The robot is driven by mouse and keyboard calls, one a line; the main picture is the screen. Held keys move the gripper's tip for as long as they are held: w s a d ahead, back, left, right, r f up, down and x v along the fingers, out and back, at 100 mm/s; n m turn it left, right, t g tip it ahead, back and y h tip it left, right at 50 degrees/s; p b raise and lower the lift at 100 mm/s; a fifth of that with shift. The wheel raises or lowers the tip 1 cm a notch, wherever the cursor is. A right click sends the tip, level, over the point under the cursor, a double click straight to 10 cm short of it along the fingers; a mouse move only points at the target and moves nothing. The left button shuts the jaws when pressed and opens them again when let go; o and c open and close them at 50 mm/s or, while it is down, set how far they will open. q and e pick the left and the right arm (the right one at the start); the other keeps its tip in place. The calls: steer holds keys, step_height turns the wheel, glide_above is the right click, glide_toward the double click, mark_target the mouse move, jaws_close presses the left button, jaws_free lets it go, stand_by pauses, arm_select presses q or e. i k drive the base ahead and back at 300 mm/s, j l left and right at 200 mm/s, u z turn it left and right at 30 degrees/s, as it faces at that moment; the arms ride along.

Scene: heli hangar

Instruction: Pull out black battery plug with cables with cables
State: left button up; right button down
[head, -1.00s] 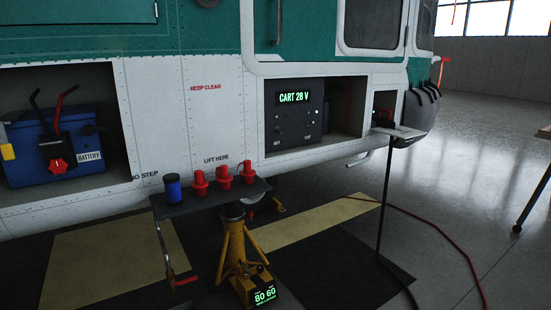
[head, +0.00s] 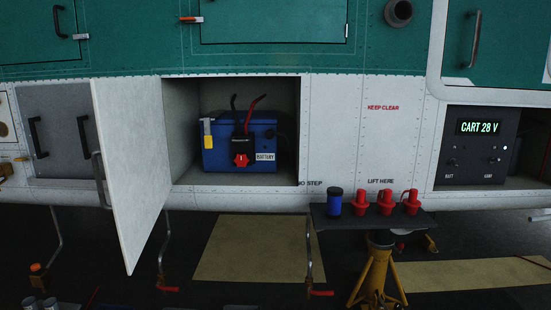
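The blue battery (head: 222,155), labelled BATTERY, sits inside an open bay in the helicopter's side, left of the middle in the head view. The black battery plug (head: 241,146) is at the battery's front face, with a red star-shaped knob (head: 241,160) on it. One black cable and one red cable (head: 254,108) rise from the plug. The plug appears seated against the battery. A yellow-and-grey piece (head: 208,138) is at the battery's left front. Neither of my grippers is in view.
A white bay door (head: 133,165) stands open at the bay's left, jutting outward. A dark shelf (head: 375,218) with a blue can (head: 334,202) and red plugs (head: 386,201) stands at lower right, above a yellow jack (head: 376,278). A CART 28 V panel (head: 479,146) is at right.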

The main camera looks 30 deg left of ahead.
mark_target(242, 151)
steer(key=u, duration=1.1)
